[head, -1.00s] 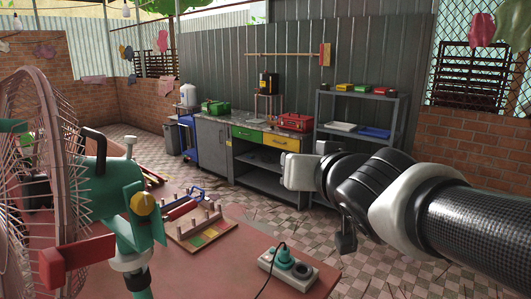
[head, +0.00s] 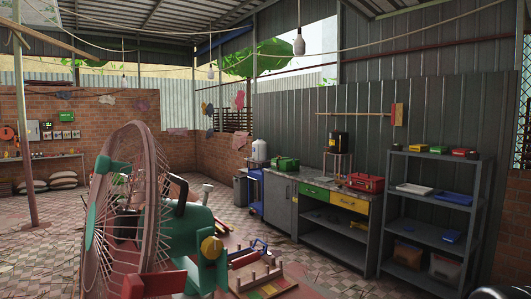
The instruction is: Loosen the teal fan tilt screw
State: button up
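The teal fan (head: 187,233) stands at the lower left of the head view, with a pinkish-red wire cage (head: 128,225) facing left. A yellow knob (head: 212,247), which looks like the tilt screw, sits on the right side of its teal tilt bracket (head: 208,272). I cannot tell how tight it is. The fan's lower stand is cut off by the frame's bottom edge. My gripper is out of view; only a small pale piece of my arm (head: 486,293) shows at the bottom right, well away from the fan.
A wooden tray with pegs (head: 262,284) lies on the red table just right of the fan. A grey workbench (head: 335,245) and shelf (head: 432,218) stand along the corrugated wall. Tiled floor lies between. A bulb (head: 299,44) hangs overhead.

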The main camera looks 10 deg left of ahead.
aim_at(211, 247)
jog(key=k+u, duration=0.1)
jog(key=u, duration=1.45)
